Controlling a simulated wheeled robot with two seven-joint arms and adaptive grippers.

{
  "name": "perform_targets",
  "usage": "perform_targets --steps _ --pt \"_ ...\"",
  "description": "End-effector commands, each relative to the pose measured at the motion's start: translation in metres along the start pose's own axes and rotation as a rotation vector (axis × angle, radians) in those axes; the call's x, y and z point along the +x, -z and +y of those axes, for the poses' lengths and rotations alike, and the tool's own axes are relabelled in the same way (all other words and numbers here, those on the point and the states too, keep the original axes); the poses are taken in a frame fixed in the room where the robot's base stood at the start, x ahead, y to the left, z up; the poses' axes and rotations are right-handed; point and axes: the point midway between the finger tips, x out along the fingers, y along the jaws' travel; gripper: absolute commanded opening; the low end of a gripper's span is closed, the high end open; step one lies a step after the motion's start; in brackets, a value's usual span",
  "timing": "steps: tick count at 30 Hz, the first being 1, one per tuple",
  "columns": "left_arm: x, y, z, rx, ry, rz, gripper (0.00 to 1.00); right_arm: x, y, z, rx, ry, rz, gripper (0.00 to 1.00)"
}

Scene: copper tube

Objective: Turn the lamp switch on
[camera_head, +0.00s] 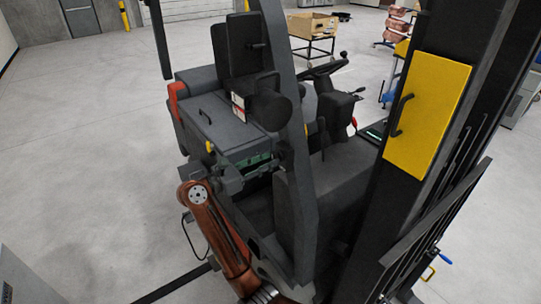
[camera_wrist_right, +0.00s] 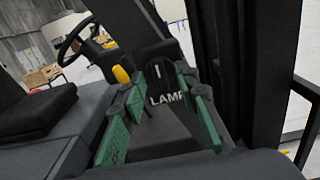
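The lamp switch (camera_wrist_right: 157,73) is a dark rocker with a white line mark, above white letters "LAMP", in the right wrist view. It sits on the forklift's dark panel, ahead of my right gripper (camera_wrist_right: 157,112). The gripper's two green-padded fingers are spread wide, with nothing between the pads. The switch shows beyond the gap between them; I cannot tell whether either finger touches it. In the head view my right gripper (camera_head: 256,168) is beside the forklift's seat area, and the switch cannot be made out. My left gripper is not in view.
A yellow knob (camera_wrist_right: 121,74) stands left of the switch. Open floor (camera_head: 90,130) lies to the left.

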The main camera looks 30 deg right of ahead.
Motion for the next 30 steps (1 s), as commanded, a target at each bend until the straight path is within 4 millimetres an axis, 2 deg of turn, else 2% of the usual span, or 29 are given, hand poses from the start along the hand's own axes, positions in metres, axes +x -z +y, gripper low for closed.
perform_targets --steps 5,14,26,30 --pt "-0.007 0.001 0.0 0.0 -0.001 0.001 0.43 0.015 -0.001 0.0 0.0 0.0 -0.002 0.29" --pt "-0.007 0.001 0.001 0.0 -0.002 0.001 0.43 0.017 0.0 0.0 0.0 0.0 -0.001 0.29" --pt "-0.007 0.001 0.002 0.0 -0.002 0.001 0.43 0.017 0.0 0.0 -0.001 -0.001 -0.002 0.01" --pt "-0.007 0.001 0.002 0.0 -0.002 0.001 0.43 0.016 0.0 0.0 -0.001 -0.001 -0.002 0.0"
